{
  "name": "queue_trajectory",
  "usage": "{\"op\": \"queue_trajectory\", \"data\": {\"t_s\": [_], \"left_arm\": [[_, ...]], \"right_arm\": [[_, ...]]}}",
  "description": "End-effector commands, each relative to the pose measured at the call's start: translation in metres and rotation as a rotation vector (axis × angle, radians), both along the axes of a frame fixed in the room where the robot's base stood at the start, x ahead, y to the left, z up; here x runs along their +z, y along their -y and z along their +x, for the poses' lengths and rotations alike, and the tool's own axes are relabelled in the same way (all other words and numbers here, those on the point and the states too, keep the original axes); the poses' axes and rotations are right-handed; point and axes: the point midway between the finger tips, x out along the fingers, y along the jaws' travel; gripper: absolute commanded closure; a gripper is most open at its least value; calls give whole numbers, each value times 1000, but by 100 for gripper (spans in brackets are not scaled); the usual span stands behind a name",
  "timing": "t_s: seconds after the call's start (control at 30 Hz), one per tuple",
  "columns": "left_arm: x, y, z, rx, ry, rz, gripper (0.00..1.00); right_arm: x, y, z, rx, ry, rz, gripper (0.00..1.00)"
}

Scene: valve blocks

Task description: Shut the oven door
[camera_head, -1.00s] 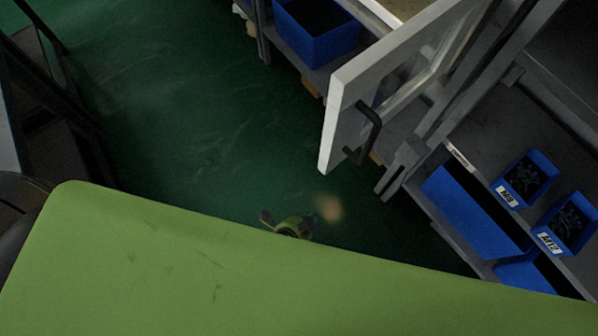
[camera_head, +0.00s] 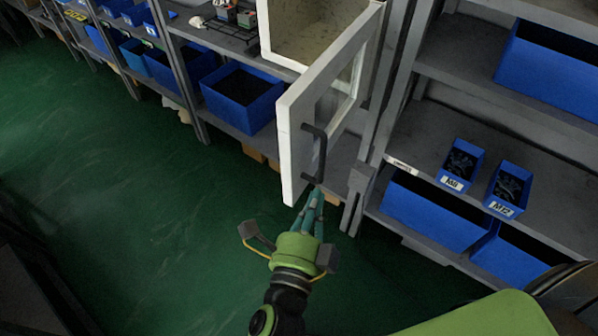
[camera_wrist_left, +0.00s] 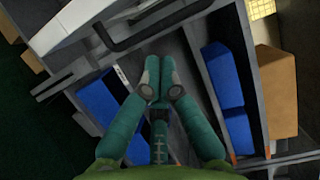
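The oven door (camera_head: 293,148) is white-framed with a glass pane, and it stands open, swung out from the oven (camera_head: 300,32). A dark bar handle (camera_head: 320,152) is on its outer face. My left gripper (camera_head: 316,192) has green and teal fingers, with the tips close together and nothing seen between them. In the head view the tips are just below the lower end of the handle; I cannot tell if they touch. The left wrist view shows the fingertips (camera_wrist_left: 160,80) below the handle (camera_wrist_left: 135,38), with the door at upper left. My right gripper is not in view.
Grey shelving stands on both sides of the oven. Blue bins (camera_head: 240,98) are on the left, and small labelled bins (camera_head: 460,165) and a larger bin (camera_head: 435,212) on the right. Green floor (camera_head: 150,200) is open at the left.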

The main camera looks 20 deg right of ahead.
Motion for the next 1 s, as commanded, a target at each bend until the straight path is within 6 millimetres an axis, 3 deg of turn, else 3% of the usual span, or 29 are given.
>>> {"op": "queue_trajectory", "data": {"t_s": [0.2,0.4,1.0], "left_arm": [[3,21,40,1,-1,1,100],[1,-1,57,0,-2,0,100],[-1,-8,64,0,-3,-1,100]], "right_arm": [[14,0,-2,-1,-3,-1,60],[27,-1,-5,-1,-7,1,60],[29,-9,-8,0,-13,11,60]]}}
